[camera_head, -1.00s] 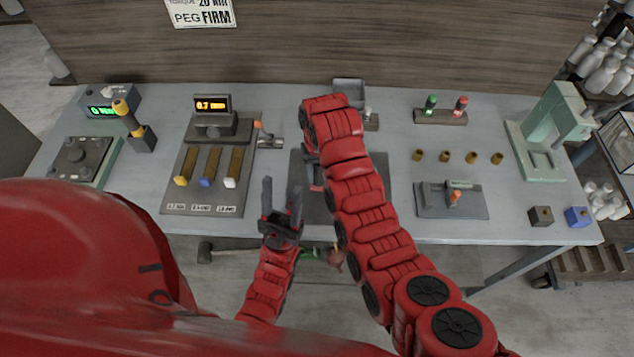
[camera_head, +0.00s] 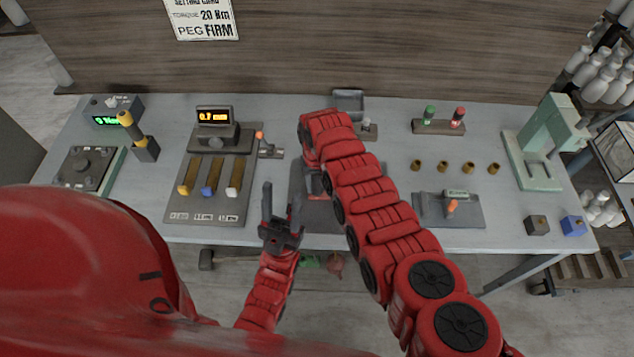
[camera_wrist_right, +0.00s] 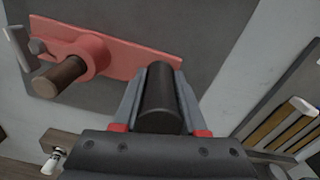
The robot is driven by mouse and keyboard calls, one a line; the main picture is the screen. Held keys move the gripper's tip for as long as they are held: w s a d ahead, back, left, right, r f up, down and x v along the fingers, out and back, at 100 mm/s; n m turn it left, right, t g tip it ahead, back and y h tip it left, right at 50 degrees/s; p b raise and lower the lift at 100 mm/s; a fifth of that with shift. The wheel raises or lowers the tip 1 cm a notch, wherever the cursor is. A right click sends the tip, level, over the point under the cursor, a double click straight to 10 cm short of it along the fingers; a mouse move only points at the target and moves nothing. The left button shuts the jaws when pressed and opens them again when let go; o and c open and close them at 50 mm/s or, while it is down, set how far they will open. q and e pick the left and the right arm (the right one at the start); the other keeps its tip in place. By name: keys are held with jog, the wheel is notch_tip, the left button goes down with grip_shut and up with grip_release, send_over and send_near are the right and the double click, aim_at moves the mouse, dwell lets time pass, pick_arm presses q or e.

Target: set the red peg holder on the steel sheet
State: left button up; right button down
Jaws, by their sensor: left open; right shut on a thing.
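The red peg holder (camera_wrist_right: 130,58) shows in the right wrist view as a flat red bar with a ring around a brown peg. A black cylinder at its right end sits between the fingers of my right gripper (camera_wrist_right: 160,95), which is shut on it. The holder is over the dark steel sheet (camera_wrist_right: 205,25); I cannot tell whether they touch. In the head view my right arm covers much of the sheet (camera_head: 300,205), and the holder is mostly hidden. My left gripper (camera_head: 282,200) is open and empty by the table's front edge, left of the sheet.
A gauge board (camera_head: 210,205) with several coloured-tipped strips lies left of the sheet. A grey plate with a clamp (camera_head: 470,215) and several brass bushings (camera_head: 442,167) are to the right. A grey bin (camera_head: 348,102) stands behind. A green press (camera_head: 540,150) stands far right.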

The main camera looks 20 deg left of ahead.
jog(key=shift+f, duration=0.1)
jog(key=c, duration=0.9)
grip_release()
jog(key=shift+f, duration=0.1)
jog(key=o, duration=0.4)
jog(key=shift+o, duration=0.2)
